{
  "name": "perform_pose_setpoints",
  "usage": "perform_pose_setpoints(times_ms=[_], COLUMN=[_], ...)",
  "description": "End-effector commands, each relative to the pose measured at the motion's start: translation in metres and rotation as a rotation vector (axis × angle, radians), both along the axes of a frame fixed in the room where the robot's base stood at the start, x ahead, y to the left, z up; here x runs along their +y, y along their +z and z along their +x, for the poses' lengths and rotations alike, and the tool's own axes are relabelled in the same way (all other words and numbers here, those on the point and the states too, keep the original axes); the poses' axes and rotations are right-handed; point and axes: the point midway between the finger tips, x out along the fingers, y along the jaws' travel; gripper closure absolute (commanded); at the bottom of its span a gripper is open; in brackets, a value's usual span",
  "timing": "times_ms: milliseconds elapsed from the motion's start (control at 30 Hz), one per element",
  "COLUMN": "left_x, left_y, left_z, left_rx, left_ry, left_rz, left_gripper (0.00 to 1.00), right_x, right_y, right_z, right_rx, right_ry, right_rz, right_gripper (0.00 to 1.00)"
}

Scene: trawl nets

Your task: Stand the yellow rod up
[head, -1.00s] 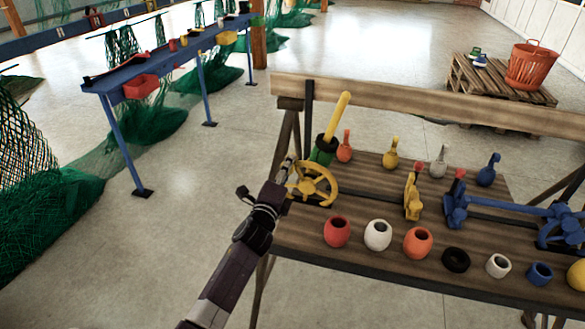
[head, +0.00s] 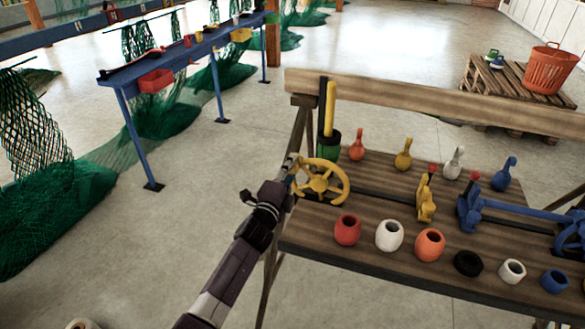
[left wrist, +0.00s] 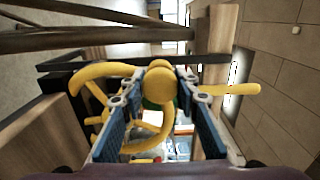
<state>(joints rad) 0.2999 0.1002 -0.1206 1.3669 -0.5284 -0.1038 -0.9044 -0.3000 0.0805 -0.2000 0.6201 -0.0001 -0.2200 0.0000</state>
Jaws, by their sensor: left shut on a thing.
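The yellow rod (head: 329,108) stands upright, or very nearly so, in a dark and green holder (head: 328,145) at the left end of the wooden bench. It also shows in the left wrist view (left wrist: 230,89), to the right of the fingers. The yellow handwheel (head: 341,183) sits just in front of the holder. My left gripper (head: 293,172) is at the left side of this wheel. In the left wrist view its blue-padded fingers (left wrist: 158,115) are shut on the round yellow knob (left wrist: 160,84) of the wheel. My right gripper is out of view.
Several coloured rings, including a red one (head: 347,229), line the bench front. Bottle-shaped pieces, such as the orange one (head: 357,146), stand behind. A blue clamp-like mechanism (head: 472,207) is to the right. A wooden rail (head: 420,98) runs along the back.

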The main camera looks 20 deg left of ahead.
Motion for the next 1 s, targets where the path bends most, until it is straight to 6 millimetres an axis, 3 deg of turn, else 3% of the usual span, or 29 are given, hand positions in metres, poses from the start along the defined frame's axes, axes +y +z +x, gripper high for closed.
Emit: perform_pose_setpoints(times_ms=[333, 367, 500, 833, 1000], left_x=[0.003, 0.003, 0.002, 0.000, 0.001], left_y=[-0.003, -0.004, -0.003, -0.001, -0.003], left_z=[-0.001, -0.001, 0.000, -0.003, -0.019], left_rx=[0.007, 0.007, 0.005, 0.002, 0.004], left_ry=[0.005, 0.005, 0.003, 0.001, 0.001], left_rz=[-0.008, -0.008, -0.007, -0.006, -0.005], left_gripper=[1.00, 0.68, 0.54, 0.54, 0.54], right_x=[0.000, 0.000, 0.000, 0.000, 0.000], right_y=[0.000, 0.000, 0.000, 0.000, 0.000], right_z=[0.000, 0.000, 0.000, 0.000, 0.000], right_rx=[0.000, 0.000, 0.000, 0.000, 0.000], right_ry=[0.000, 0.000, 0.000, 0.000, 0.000], right_rz=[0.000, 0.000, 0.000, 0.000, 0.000], right_gripper=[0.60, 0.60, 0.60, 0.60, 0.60])
